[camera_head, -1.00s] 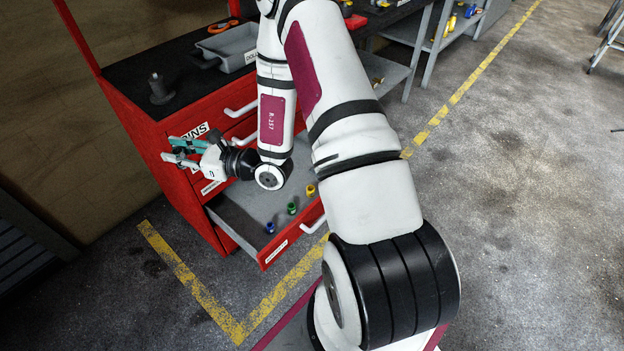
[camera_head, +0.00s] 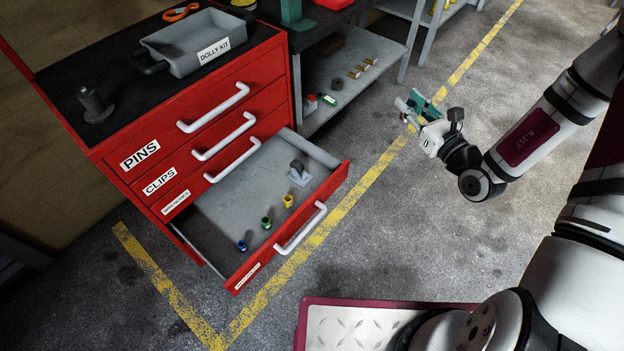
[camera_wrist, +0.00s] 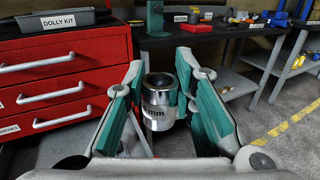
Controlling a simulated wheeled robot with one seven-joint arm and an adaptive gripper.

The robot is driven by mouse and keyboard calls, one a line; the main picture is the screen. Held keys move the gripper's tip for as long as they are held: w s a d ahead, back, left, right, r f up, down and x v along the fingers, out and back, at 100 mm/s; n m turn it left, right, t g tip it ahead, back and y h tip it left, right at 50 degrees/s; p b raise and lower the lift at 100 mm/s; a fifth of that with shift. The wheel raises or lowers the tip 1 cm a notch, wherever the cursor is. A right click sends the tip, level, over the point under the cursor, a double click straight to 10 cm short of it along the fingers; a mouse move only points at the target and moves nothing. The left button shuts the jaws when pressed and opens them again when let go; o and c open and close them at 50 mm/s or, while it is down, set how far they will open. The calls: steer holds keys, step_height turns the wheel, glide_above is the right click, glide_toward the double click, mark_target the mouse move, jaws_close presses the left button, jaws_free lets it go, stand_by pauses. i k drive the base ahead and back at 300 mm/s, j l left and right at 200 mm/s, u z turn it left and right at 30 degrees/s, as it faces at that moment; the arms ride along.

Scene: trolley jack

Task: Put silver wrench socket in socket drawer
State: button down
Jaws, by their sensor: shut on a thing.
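The silver wrench socket (camera_wrist: 158,103) is upright between the teal finger pads of my gripper (camera_wrist: 159,110) in the wrist view. Its open top faces up and printed marking ending in "mm" shows on its side. My gripper (camera_head: 417,108) is shut on it, in the air right of the red cabinet and clear of the drawer. In the head view the socket is mostly hidden by the fingers. The open bottom drawer (camera_head: 215,207) has a grey floor and holds blue (camera_head: 242,246), green (camera_head: 266,223) and yellow (camera_head: 288,201) sockets in a slanting row.
The drawer handle (camera_head: 300,228) sticks out in front. A grey dolly kit tray (camera_head: 193,42) and dark post (camera_head: 94,104) stand on the cabinet. Drawer floor left of the sockets is clear.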

mark_target(248, 185)
steer(key=z, duration=1.75)
steer(key=k+j+z, duration=0.25)
steer(key=k+j, duration=0.25)
steer(key=j, duration=0.15)
steer(key=k+j+z, duration=0.25)
steer(key=k+j, duration=2.05)
steer(key=k, duration=0.05)
